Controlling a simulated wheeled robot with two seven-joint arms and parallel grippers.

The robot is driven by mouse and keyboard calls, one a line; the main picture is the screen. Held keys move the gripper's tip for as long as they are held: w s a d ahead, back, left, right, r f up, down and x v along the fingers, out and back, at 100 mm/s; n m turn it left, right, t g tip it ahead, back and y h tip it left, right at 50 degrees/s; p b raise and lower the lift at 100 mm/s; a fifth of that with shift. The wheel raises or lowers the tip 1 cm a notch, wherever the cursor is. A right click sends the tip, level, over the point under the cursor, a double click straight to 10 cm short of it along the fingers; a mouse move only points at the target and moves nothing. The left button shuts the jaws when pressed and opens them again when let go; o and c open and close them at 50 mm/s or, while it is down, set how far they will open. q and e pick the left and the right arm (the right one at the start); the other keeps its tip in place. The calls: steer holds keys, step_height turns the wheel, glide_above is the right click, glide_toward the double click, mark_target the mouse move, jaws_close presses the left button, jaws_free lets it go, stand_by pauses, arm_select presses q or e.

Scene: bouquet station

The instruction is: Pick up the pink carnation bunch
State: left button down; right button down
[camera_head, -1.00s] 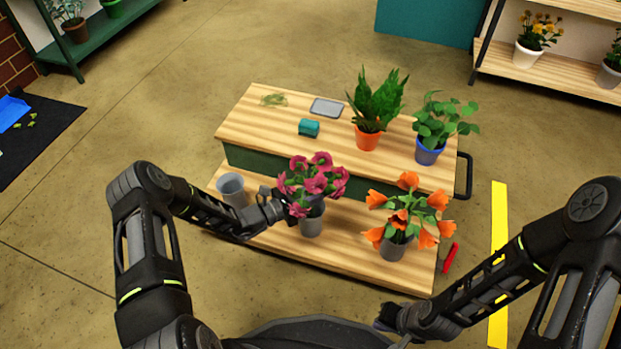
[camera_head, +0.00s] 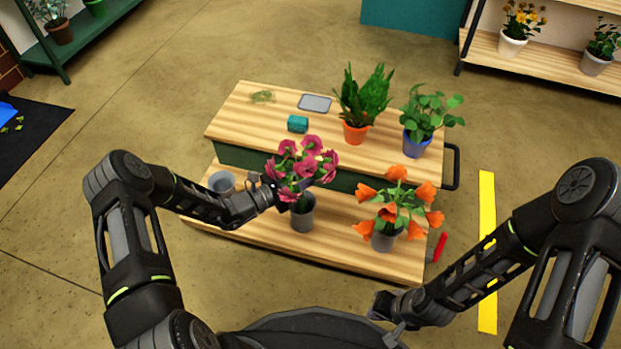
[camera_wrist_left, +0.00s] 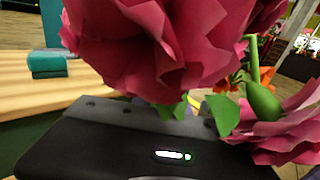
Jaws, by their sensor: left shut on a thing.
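The pink carnation bunch (camera_head: 300,163) stands above a grey bucket (camera_head: 302,214) on the lower front shelf of the bench. My left gripper (camera_head: 284,194) is shut on its stems, just below the blooms, coming in from the left. Its fingertips are mostly hidden by flowers and leaves. The stems' lower ends are hidden, so I cannot tell whether they are still inside the bucket. In the left wrist view, large pink blooms (camera_wrist_left: 165,45) fill the space over the gripper. My right gripper (camera_head: 385,318) is low at the front, away from the flowers; its fingers are too dark to read.
Orange flowers (camera_head: 398,207) stand in a grey bucket to the right. An empty grey bucket (camera_head: 222,182) is at the left. The upper bench top (camera_head: 250,112) holds a teal block (camera_head: 298,123), a grey tray (camera_head: 315,103) and two potted plants (camera_head: 361,105) (camera_head: 427,118).

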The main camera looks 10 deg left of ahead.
mark_target(301, 123)
arm_select(q)
step_height(301, 123, up, 13)
steer(key=p, duration=0.4)
steer(key=shift+r, duration=0.15)
steer(key=a+r+y, duration=0.1)
steer(key=r, duration=0.3)
steer(key=w+r+n+t+y, duration=0.1)
steer(key=r, duration=0.3)
steer(key=a+r+n+t+y, duration=0.1)
steer(key=r, duration=0.2)
steer(key=shift+w+a+r, duration=0.2)
steer(key=shift+a+r, duration=0.1)
steer(key=shift+r, duration=0.1)
steer(key=s+a+r+n+t+y, duration=0.2)
steer(key=s+a+r+n+y, duration=0.1)
steer(key=r, duration=0.6)
steer(key=shift+r+n+t+y, duration=0.15)
steer(key=shift+n+t+y, duration=0.2)
steer(key=shift+y, duration=0.55)
steer(key=shift+a, duration=0.1)
